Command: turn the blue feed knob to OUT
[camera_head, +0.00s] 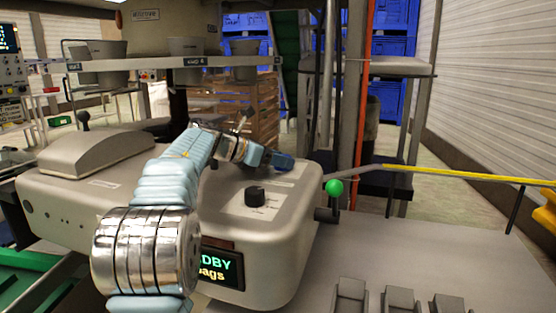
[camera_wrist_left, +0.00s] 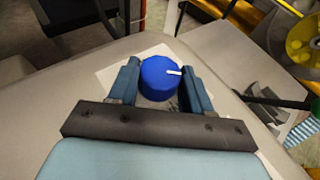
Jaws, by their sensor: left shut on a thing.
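The blue feed knob (camera_wrist_left: 157,80) shows in the left wrist view, a round cap with a white pointer line toward the picture's right. It stands on a pale plate (camera_wrist_left: 112,80) on the machine top. My left gripper (camera_wrist_left: 161,66) has one dark blue finger on each side of the knob and is shut on it. In the head view my left gripper (camera_head: 277,159) reaches over the back right of the beige machine (camera_head: 215,215); the knob cannot be told apart from the fingers there, and the OUT label cannot be read. My right gripper is not in view.
A black knob (camera_head: 255,195) stands on a white plate in front of the gripper. A green ball handle (camera_head: 334,188) and a yellow rail (camera_head: 460,174) are to the right. A lit display (camera_head: 222,268) is on the machine front. Bins (camera_head: 188,58) sit on a shelf behind.

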